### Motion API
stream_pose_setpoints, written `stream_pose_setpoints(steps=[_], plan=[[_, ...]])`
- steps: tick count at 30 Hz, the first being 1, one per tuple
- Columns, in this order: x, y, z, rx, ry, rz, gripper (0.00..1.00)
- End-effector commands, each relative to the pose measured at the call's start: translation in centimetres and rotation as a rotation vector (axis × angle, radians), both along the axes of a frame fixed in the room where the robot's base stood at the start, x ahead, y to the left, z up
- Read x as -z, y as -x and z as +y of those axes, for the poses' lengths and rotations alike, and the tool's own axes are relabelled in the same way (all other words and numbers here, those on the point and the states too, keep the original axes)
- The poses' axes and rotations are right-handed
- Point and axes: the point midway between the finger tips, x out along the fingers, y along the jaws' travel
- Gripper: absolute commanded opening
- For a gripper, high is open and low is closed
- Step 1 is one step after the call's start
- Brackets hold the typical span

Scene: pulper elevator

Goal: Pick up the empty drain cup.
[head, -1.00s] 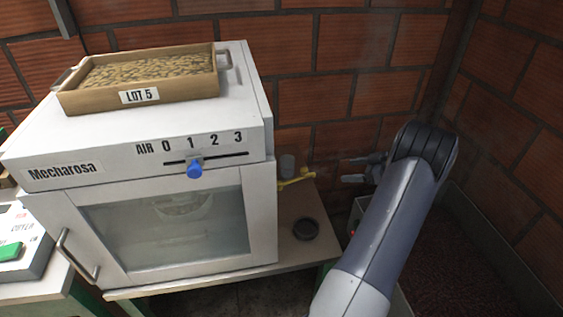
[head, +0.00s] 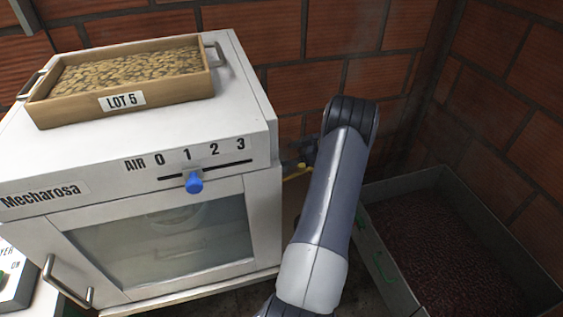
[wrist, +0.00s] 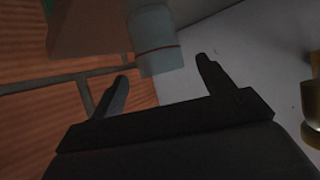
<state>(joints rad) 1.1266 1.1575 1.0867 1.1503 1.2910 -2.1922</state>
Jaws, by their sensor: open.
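The drain cup (wrist: 154,38) is a small, pale, translucent cup with a thin red line around it. It shows at the top middle of the wrist view, lying in line with the gap between my fingertips. Whether anything is inside it cannot be told. My gripper (wrist: 162,70) is open and empty, with one dark finger to each side of the gap, and its tips reach close to the cup's near end. In the head view my gripper (head: 300,152) is small and dark beside the machine's right side, and the cup is hidden there.
A yellow valve (head: 297,172) is near; brass shows in the wrist view (wrist: 312,105). A brick wall (head: 390,85) is behind.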

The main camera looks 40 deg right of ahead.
Motion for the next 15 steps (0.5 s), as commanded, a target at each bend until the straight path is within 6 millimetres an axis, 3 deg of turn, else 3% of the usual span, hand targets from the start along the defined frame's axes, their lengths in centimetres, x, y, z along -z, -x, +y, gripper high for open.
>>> stream_pose_setpoints(steps=[7,15], plan=[[1.6,-2.8,1.6,-0.003,0.000,0.001,0.76],[1.9,-3.1,1.7,-0.001,0.001,0.001,0.73]])
